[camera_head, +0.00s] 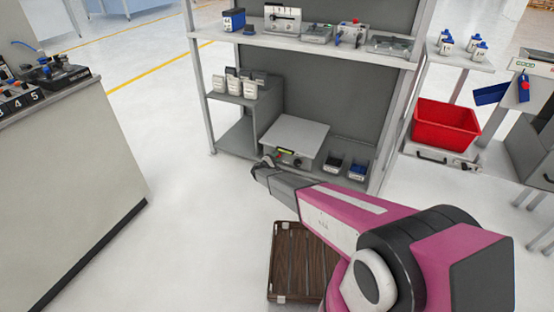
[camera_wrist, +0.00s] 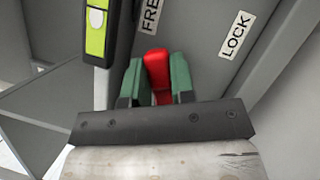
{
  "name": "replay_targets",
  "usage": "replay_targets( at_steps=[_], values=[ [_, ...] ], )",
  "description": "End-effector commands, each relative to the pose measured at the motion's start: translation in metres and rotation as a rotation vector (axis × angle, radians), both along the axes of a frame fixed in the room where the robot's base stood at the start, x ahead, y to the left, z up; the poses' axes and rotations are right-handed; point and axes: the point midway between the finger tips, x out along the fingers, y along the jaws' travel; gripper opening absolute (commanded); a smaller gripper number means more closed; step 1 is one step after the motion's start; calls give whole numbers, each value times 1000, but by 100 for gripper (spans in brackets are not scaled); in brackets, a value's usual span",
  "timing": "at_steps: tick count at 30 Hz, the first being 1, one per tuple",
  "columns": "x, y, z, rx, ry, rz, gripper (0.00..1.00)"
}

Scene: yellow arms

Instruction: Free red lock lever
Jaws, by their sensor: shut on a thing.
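The red lock lever (camera_wrist: 157,66) is upright in the wrist view, between the two green fingertips of my gripper (camera_wrist: 157,82). My gripper is shut on it. A "LOCK" label (camera_wrist: 235,35) is on the grey panel to the right of the lever, and a "FREE" label (camera_wrist: 151,14) is above it, slightly left. In the head view my gripper (camera_head: 266,164) is at the front of a light grey box (camera_head: 297,136) on the lower shelf. The lever itself is hidden there by the gripper and distance.
A yellow-green and black part (camera_wrist: 97,30) is close to the upper left of the gripper in the wrist view. The shelf unit's upper shelf (camera_head: 330,50) is above the box.

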Motion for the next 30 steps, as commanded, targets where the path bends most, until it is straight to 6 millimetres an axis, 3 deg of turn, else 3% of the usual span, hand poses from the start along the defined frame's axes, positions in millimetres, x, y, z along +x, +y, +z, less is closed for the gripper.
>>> replay_targets(
  at_steps=[13, 30],
  values=[
    [1, 6, 7, -271, 100, 3, 0],
    [2, 8, 8, -340, 126, 4, 0]
  ],
)
